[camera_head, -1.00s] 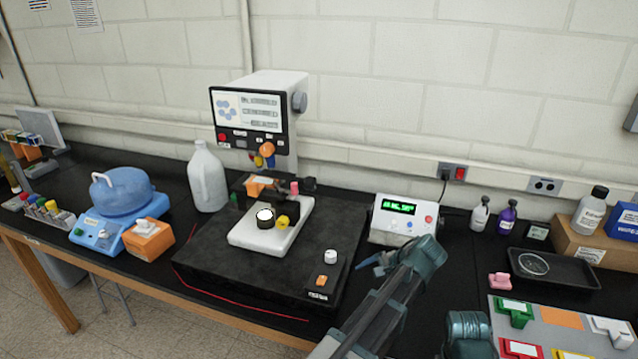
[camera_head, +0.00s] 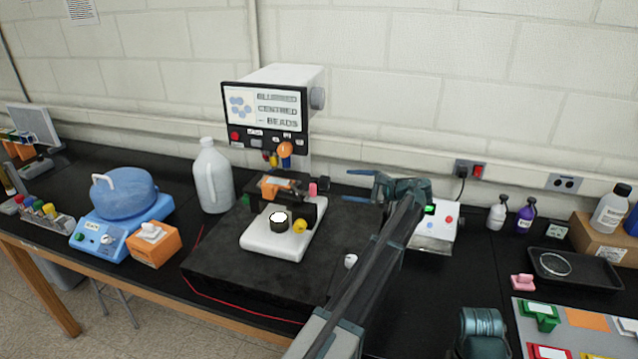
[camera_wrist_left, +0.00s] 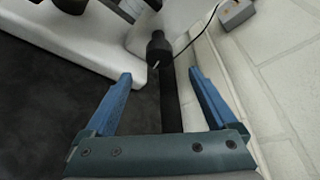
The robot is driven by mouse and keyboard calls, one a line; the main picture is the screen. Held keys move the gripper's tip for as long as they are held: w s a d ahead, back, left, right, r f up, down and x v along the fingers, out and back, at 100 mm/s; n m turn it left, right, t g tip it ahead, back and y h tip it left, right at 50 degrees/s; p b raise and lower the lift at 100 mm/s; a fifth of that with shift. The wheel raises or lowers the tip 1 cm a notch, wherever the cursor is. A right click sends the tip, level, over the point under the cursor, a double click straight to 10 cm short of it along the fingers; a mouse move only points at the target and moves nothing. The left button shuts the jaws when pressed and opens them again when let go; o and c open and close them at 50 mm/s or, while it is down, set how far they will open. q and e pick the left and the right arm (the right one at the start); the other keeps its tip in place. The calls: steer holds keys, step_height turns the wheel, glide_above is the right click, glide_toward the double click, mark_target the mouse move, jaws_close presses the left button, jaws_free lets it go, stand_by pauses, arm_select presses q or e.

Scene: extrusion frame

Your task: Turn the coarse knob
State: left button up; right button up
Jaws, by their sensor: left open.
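In the left wrist view, a black stepped knob (camera_wrist_left: 158,46) sticks out beside the white body; I cannot tell which step is the coarse one. My left gripper (camera_head: 352,186) is open, right of the stage. In the wrist view its blue fingers (camera_wrist_left: 160,76) stand apart, with the knob ahead of the gap, not gripped.
A white jug (camera_head: 212,178) and a blue device (camera_head: 122,207) stand left. A control box with a green display (camera_head: 438,228) is partly behind my left arm. A black tray (camera_head: 578,268) and bottles lie right. The wall runs close behind.

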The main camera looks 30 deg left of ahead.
mark_target(318, 182)
arm_select(q)
steer(key=b+x, duration=0.3)
steer(key=x, duration=1)
steer(key=shift+a+f, duration=0.15)
steer(key=shift+a, duration=0.1)
